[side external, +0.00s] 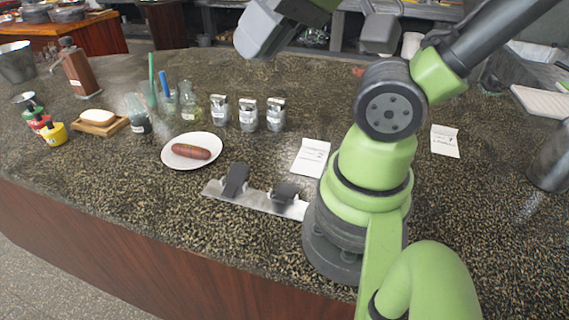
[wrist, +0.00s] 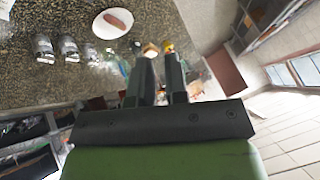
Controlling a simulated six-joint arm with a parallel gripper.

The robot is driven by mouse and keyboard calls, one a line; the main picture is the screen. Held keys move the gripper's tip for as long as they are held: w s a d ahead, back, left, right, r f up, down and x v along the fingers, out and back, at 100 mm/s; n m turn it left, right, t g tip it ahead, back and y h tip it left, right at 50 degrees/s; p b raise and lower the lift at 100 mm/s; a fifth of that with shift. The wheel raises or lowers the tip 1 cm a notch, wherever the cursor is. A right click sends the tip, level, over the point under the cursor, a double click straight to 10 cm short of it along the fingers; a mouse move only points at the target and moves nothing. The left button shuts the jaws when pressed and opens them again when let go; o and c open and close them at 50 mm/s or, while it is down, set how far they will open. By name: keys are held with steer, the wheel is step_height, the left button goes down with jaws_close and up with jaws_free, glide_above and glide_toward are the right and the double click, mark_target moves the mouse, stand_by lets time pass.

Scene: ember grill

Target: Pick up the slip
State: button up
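A white paper slip (side external: 310,157) with dark print lies flat on the speckled counter, left of my arm's base. A second white slip (side external: 445,141) lies on the counter to the right of my arm. I cannot tell which one the task means. My gripper (wrist: 160,62) shows in the wrist view with a gap between its two dark fingers and nothing held in it. It is raised high above the counter, away from both slips. Neither slip can be made out in the wrist view.
A white plate (side external: 215,148) with a sausage (side external: 192,151) sits left of the nearer slip. A metal strip (side external: 259,203) with dark blocks lies in front. Several metal-topped shakers (side external: 248,114) stand behind. A white tray (side external: 548,105) is at far right. Bare counter surrounds both slips.

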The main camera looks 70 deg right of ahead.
steer(key=w+d+f+m+g+h, duration=0.25)
steer(key=w+d+m, duration=0.35)
steer(key=d+m, duration=0.3)
steer(key=m+g+y, duration=0.3)
steer(key=m+g, duration=0.2)
steer(key=m, duration=1.8)
glide_above(311, 146)
steer(key=d, duration=0.2)
steer(key=d+x, duration=0.1)
steer(key=x, duration=0.6)
steer(key=d+x, duration=0.2)
steer(key=x, duration=0.6)
steer(key=d+f+x, duration=0.1)
steer(key=d+x, duration=0.1)
steer(key=x, duration=0.5)
steer(key=shift+w+f, duration=0.2)
steer(key=shift+f, duration=0.05)
steer(key=x, duration=0.5)
steer(key=shift+w+a+f, duration=0.2)
steer(key=shift+a+f, duration=0.05)
steer(key=shift+a, duration=0.05)
steer(key=shift+c, duration=0.5)
